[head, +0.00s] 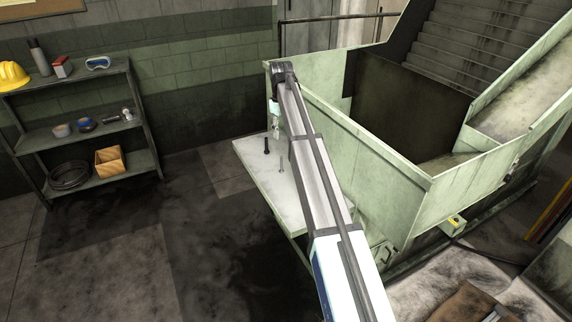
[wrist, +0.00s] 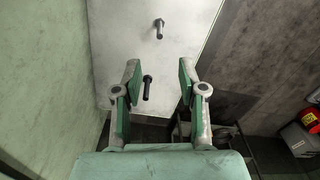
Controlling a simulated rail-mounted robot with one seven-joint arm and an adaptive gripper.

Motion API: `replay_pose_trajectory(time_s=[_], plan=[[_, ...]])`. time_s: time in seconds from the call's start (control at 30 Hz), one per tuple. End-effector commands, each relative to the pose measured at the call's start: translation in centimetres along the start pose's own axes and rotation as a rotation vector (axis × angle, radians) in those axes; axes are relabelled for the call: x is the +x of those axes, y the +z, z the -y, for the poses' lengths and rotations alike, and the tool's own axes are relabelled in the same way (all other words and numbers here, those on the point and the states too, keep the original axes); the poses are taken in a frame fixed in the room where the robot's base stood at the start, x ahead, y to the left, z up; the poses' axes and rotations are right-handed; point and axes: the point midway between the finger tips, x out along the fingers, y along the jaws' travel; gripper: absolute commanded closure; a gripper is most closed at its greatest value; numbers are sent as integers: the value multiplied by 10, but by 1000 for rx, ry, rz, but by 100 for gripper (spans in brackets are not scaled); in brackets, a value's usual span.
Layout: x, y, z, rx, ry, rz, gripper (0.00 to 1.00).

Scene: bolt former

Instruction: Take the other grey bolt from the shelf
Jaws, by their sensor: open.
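A grey bolt (head: 281,164) stands on the pale shelf (head: 262,172) at the side of the green machine. It also shows in the wrist view (wrist: 159,28), near the top and beyond my fingertips. A black bolt (head: 266,145) stands on the same shelf, farther back; in the wrist view the black bolt (wrist: 147,87) appears between my fingers. My gripper (head: 276,128) is above the far part of the shelf. In the wrist view my gripper (wrist: 158,75) has its green-padded fingers spread, with nothing held. Only one grey bolt is in view.
The green machine hopper (head: 390,140) rises directly right of the shelf. A dark rack (head: 85,128) at the left holds a yellow helmet (head: 13,75), goggles, a wooden box (head: 110,160) and small items. The floor between rack and machine is clear. A red object (wrist: 311,118) shows at the wrist view's right.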

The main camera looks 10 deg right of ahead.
Motion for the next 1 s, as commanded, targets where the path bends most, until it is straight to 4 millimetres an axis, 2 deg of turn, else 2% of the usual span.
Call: replay_pose_trajectory(time_s=[0.43, 0.6, 0.87, 1.0], plan=[[84, 1, 0, 1, 0, 1, 59], [101, 0, 0, 1, 0, -1, 59], [112, -1, -1, 2, 0, 1, 59], [129, -2, -2, 2, -1, 1, 59]])
